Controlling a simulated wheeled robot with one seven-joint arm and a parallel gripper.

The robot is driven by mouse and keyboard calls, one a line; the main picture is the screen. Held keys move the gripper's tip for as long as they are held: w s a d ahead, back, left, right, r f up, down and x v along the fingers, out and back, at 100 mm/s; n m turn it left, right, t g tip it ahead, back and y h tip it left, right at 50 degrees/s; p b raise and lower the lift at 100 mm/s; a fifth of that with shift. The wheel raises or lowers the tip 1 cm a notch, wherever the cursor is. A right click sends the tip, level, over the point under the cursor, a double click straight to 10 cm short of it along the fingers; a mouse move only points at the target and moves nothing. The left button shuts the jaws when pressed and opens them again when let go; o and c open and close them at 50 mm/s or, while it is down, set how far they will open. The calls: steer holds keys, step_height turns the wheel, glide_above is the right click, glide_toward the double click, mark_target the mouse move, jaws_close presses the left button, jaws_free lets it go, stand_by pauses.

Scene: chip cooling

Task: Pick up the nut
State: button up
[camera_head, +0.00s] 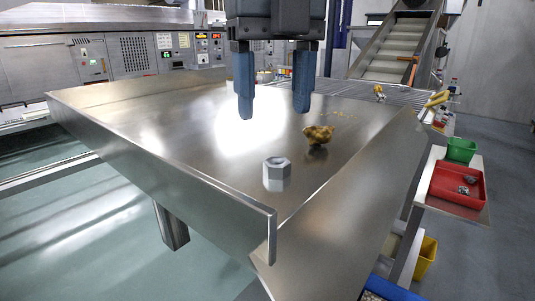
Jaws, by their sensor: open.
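A grey hexagonal nut (277,174) rests on the shiny metal table (190,138), close to its front corner. The nut's hole faces up. My gripper (274,108) hangs from the top of the view with its two blue fingers apart and nothing between them. In the picture the fingers are above the nut and look clear of it. The height of the fingertips over the table is hard to tell.
A brown-yellow chip-like lump (318,134) sits on the table just behind and right of the nut. A raised metal lip (240,205) edges the table's front. A red tray (458,186) and a green bin (461,150) stand at the right. The table's left part is clear.

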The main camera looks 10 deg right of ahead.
mark_target(276, 160)
steer(key=shift+w+d+f+p, duration=0.1)
steer(key=shift+f+p, duration=0.4)
steer(key=shift+f, duration=1.4)
steer(key=shift+w+d+f+p, duration=0.1)
steer(key=shift+f+p, duration=0.35)
steer(key=shift+f, duration=1.45)
steer(key=shift+s, duration=0.1)
steer(key=c, duration=1.1)
steer(key=shift+c, duration=0.2)
steer(key=shift+r, duration=0.1)
